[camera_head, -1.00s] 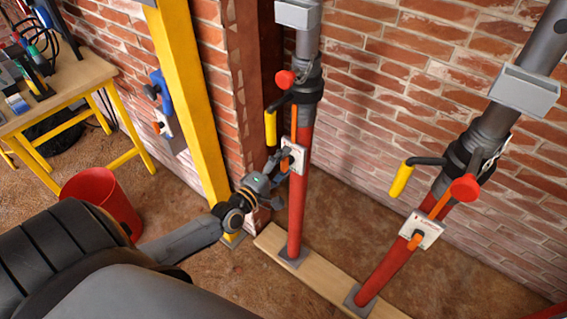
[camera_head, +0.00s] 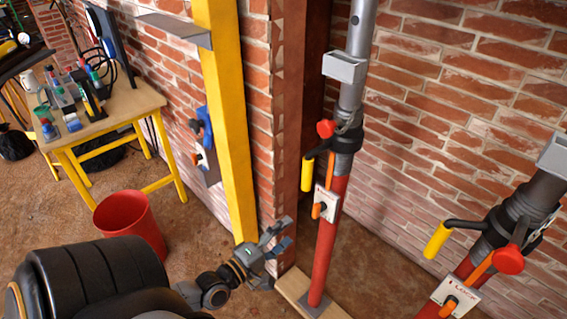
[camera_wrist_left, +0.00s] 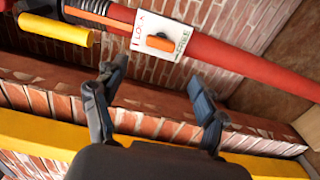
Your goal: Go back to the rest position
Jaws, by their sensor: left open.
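My left gripper (camera_head: 279,236) is open and empty in the head view, with its fingers spread beside the left red prop. In the left wrist view the two fingers (camera_wrist_left: 160,88) stand apart with nothing between them. The left red prop (camera_head: 326,240) stands upright on a wooden plank and carries a white plate with an orange lever (camera_head: 318,209) and a yellow-handled crank (camera_head: 308,174). The same plate shows in the left wrist view (camera_wrist_left: 171,32), beyond the fingertips and apart from them. My right gripper is not in view.
A second red prop (camera_head: 470,268) leans at the right. A yellow post (camera_head: 226,110) stands by the brick wall, with a blue-handled device (camera_head: 205,145) beside it. A red bucket (camera_head: 130,222) stands on the floor. A wooden table (camera_head: 115,108) with tools is at the left.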

